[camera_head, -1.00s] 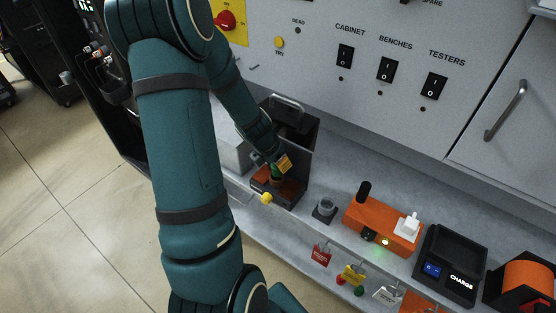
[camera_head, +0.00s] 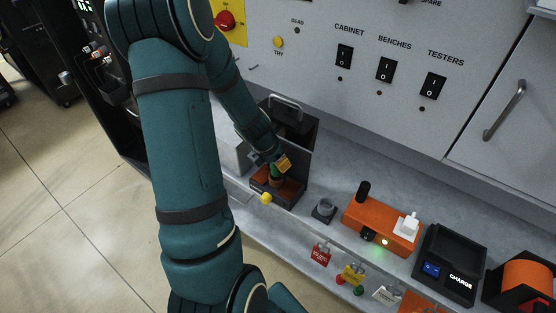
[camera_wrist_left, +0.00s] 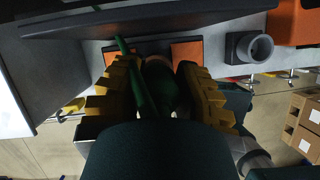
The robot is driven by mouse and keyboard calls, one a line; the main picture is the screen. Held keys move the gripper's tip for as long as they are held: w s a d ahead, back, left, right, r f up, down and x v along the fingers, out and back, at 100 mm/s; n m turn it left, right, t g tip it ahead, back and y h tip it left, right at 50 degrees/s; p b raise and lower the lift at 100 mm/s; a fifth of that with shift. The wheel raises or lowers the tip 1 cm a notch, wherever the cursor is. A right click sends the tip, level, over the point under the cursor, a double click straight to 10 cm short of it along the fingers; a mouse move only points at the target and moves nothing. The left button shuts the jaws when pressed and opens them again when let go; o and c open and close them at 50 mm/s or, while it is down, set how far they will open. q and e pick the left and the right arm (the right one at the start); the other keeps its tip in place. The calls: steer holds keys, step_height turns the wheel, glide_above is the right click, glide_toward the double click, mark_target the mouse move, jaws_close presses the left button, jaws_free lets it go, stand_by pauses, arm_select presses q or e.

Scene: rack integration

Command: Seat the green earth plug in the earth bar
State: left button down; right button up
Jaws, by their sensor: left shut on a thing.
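My left gripper (camera_head: 279,168) is pointed down over a dark block with copper-orange plates, which looks like the earth bar (camera_head: 289,194). In the left wrist view, the gripper's yellow ridged fingers (camera_wrist_left: 158,92) are shut around the green earth plug (camera_wrist_left: 163,92), with a thin green length running up beside it. The plug shows as a small green patch (camera_head: 271,171) in the head view. A brown round part sits at the plug's far end, between the copper plates (camera_wrist_left: 187,54) of the bar. I cannot tell how deep the plug sits. My right gripper is out of view.
A yellow knob (camera_head: 265,198) is at the block's front. A dark open box (camera_head: 297,128) stands behind it. To the right are a grey round socket (camera_head: 323,209), an orange unit (camera_head: 378,228) and a charger (camera_head: 449,266). Tags hang along the front edge.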

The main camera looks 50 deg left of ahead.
mark_target(278, 170)
arm_select(q)
steer(key=shift+f+b, duration=2)
steer(key=shift+f, duration=0.1)
stand_by(0.5)
steer(key=c, duration=0.8)
jaws_free()
steer(key=shift+r, duration=0.1)
steer(key=shift+v, duration=2.5)
steer(key=s, duration=1.2)
steer(key=shift+a, duration=0.1)
